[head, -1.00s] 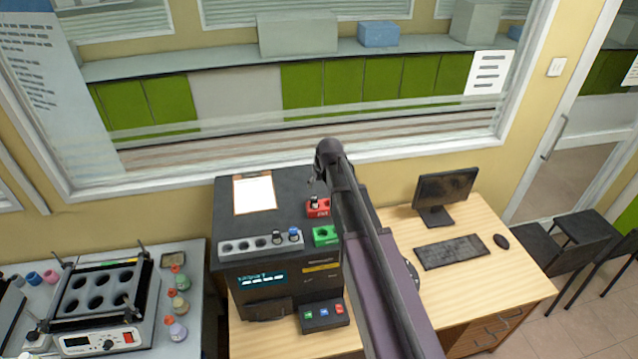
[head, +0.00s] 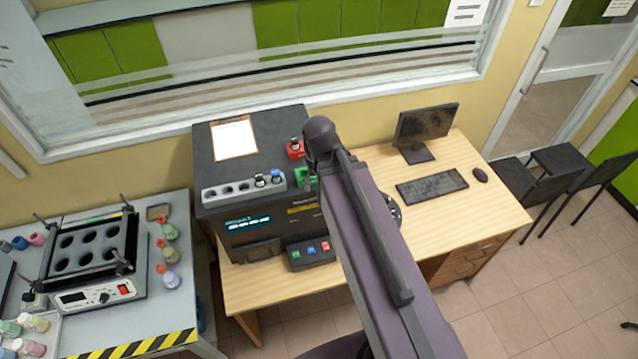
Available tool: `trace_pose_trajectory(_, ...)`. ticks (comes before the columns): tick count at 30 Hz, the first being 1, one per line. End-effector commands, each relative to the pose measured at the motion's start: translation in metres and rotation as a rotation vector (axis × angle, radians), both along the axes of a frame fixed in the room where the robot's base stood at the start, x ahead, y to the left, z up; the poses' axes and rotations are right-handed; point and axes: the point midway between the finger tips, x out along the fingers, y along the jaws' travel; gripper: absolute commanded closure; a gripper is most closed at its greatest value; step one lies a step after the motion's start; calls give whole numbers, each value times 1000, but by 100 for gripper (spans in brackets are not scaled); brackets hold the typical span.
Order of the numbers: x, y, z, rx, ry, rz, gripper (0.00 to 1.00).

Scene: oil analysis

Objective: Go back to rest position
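My arm reaches up from the lower middle of the head view, over the wooden desk (head: 465,215), with its wrist end beside the black analysis machine (head: 270,150). My gripper is hidden behind the arm's end, so I cannot see its fingers. On the machine's top are a grey rack (head: 222,190) with two small vials, a red holder (head: 295,150) with a vial in it, and a green holder (head: 304,177) partly covered by my arm. A clipboard (head: 233,138) with white paper lies there too.
A monitor (head: 424,128), keyboard (head: 432,186) and mouse (head: 480,175) stand on the desk's right part. At left, a grey bench (head: 188,265) holds a heating block (head: 92,256) and several bottles. A window is behind, chairs (head: 535,185) and open floor at right.

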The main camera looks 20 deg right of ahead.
Motion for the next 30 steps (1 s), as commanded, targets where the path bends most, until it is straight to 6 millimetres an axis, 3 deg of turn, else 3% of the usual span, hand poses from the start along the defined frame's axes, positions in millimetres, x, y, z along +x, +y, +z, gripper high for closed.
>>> trace_pose_trajectory(14,-4,0,0,-2,9,-5,27)
trace_pose_trajectory(20,-4,0,-21,-2,8,-4,27)
trace_pose_trajectory(30,-4,1,-80,-1,8,-3,27)
